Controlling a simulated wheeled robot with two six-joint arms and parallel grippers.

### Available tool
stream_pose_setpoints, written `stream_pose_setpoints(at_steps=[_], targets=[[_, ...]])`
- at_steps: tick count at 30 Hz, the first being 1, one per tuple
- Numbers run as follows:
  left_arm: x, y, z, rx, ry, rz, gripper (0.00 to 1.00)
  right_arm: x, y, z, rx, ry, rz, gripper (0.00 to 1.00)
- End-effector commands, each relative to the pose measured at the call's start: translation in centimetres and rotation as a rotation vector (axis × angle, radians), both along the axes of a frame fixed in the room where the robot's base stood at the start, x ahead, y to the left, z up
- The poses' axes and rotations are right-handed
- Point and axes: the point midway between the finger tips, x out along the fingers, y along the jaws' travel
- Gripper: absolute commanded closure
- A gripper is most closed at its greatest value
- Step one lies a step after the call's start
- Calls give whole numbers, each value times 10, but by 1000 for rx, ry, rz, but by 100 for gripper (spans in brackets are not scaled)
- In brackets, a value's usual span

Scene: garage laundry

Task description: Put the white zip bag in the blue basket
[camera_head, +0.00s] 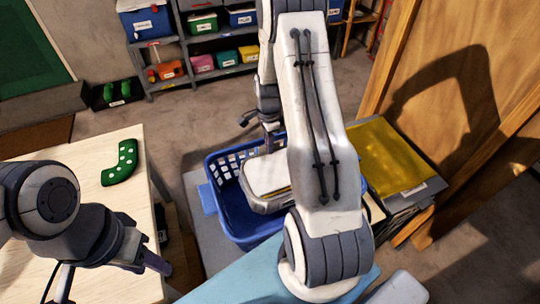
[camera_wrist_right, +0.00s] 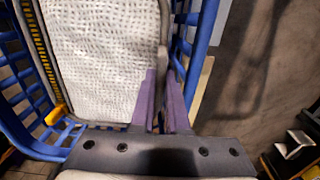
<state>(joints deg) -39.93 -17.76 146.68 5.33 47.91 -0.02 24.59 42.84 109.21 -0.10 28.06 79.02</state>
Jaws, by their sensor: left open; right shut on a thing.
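The white zip bag (camera_head: 266,174) is at the blue basket (camera_head: 232,212) in the head view, inside its rim outline and partly behind my right arm. In the right wrist view the bag (camera_wrist_right: 100,55) shows a white textured face and a yellow zip. Blue basket walls (camera_wrist_right: 22,100) show on both sides of it. My right gripper (camera_wrist_right: 165,88) is shut on the bag's edge. Whether the bag touches the basket floor cannot be told. My left gripper (camera_head: 158,264) is open and empty by the right edge of the wooden table.
A green piece with white dots (camera_head: 121,163) lies on the pale wooden table (camera_head: 90,155). A shelf (camera_head: 205,72) with coloured bins stands at the back. A stack with a yellow top (camera_head: 385,158) is right of the basket, near a wooden panel (camera_head: 470,90).

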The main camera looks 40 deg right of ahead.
Motion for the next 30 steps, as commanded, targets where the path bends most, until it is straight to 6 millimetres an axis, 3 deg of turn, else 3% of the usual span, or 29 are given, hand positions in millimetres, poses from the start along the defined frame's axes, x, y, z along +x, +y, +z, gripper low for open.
stream_pose_setpoints(at_steps=[9, 19, 20, 30], targets=[[0, 0, 2, 0, 0, 0, 55, 0, 0, -36, 0, 1, 0, 100], [0, 0, -1, 0, 0, 0, 55, 0, 0, -40, 0, 0, 0, 100], [0, 0, 0, 0, 0, 0, 55, 0, 0, -39, 0, 0, 0, 76], [0, 0, 2, 0, 0, 0, 55, 0, 0, -36, 0, 0, 0, 75]])
